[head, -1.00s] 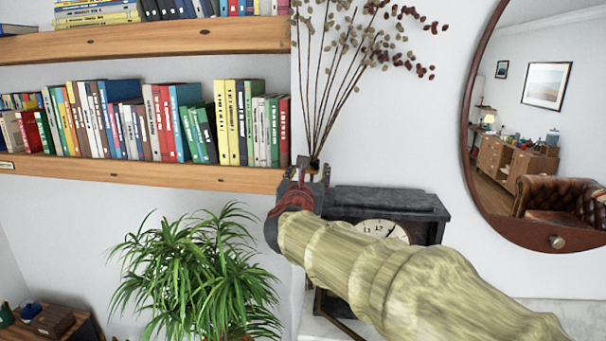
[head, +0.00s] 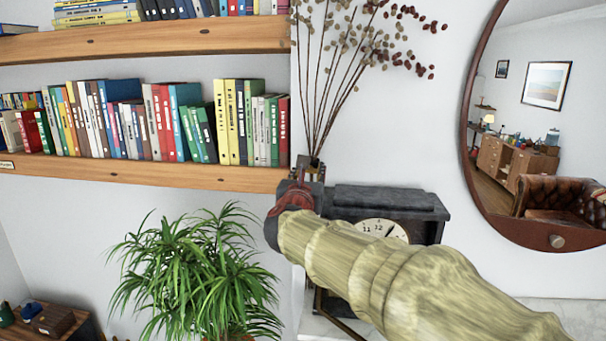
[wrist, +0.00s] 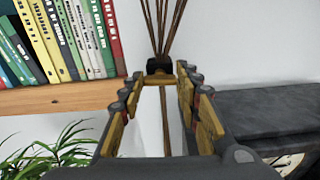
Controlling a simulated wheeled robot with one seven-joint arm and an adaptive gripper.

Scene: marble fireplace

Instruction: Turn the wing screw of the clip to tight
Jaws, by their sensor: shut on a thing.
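My gripper (wrist: 159,82) reaches toward the base of the dried stems, beside the shelf's right end. Its two fingers stand either side of a small brass-coloured piece (wrist: 158,79), which looks like the wing screw, and are shut on it. A small black part (wrist: 159,66), probably the clip, sits just beyond it at the foot of the stems. In the head view my gripper (head: 304,183) hides most of the clip and screw. How far the screw is turned cannot be told.
Dried stems (head: 327,90) rise just above my gripper. A wooden bookshelf (head: 150,172) lies close to the left, with a green plant (head: 195,270) below. A dark mantel clock (head: 425,205) stands close on the right. A round mirror (head: 480,190) hangs farther right.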

